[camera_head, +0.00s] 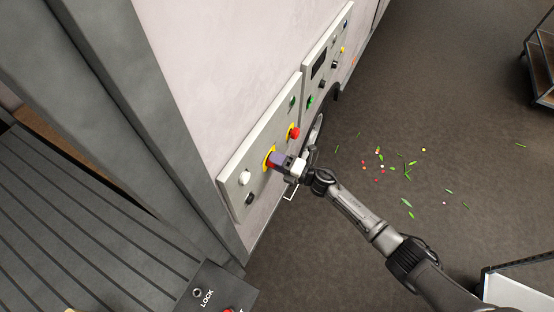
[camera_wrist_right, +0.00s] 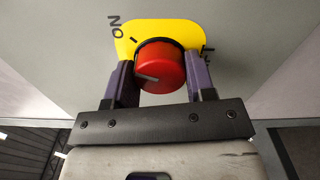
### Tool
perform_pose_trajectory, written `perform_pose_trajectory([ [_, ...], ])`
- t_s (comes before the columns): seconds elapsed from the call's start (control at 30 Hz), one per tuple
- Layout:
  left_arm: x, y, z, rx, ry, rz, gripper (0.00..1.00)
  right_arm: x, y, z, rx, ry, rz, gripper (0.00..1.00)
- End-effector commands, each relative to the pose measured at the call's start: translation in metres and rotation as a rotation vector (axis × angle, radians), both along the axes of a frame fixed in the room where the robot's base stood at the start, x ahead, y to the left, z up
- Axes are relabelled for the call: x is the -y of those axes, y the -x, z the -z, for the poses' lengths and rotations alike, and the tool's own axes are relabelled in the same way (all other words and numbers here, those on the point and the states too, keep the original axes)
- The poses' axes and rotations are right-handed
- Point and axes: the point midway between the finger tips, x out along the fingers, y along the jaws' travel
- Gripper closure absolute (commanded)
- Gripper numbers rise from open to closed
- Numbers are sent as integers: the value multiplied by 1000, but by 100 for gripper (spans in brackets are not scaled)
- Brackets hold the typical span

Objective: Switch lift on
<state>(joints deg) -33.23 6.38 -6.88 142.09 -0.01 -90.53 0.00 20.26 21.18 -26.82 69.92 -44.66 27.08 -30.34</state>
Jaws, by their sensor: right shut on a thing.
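The red rotary knob (camera_wrist_right: 162,62) sits on a yellow plate (camera_wrist_right: 183,30) marked ON at its left; lettering at the right is partly hidden by a finger. A pale line shows low on the knob's face, left of its middle. My right gripper (camera_wrist_right: 162,82) has its purple fingers on both sides of the knob, shut on it. In the head view the right gripper (camera_head: 276,160) reaches the control panel (camera_head: 243,160) and hides most of this knob, with the yellow plate (camera_head: 267,158) showing beside it. My left gripper is out of view.
A red mushroom button (camera_head: 294,133) is close above the gripper, a white knob (camera_head: 244,178) below left. A second panel (camera_head: 328,60) is further along the wall. Petals and leaves (camera_head: 385,170) litter the floor. A cart (camera_head: 542,65) stands at the right.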

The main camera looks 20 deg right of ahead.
Motion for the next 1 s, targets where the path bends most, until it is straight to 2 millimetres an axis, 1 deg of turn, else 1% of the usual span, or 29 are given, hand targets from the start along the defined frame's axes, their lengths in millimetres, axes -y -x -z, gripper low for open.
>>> perform_pose_trajectory([
  [0.2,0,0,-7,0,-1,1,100,1,0,-1,-114,-126,0,74],
  [0.5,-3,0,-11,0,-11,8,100,0,0,0,-218,-245,0,74],
  [1.0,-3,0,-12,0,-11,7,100,0,0,0,-265,-301,1,74],
])
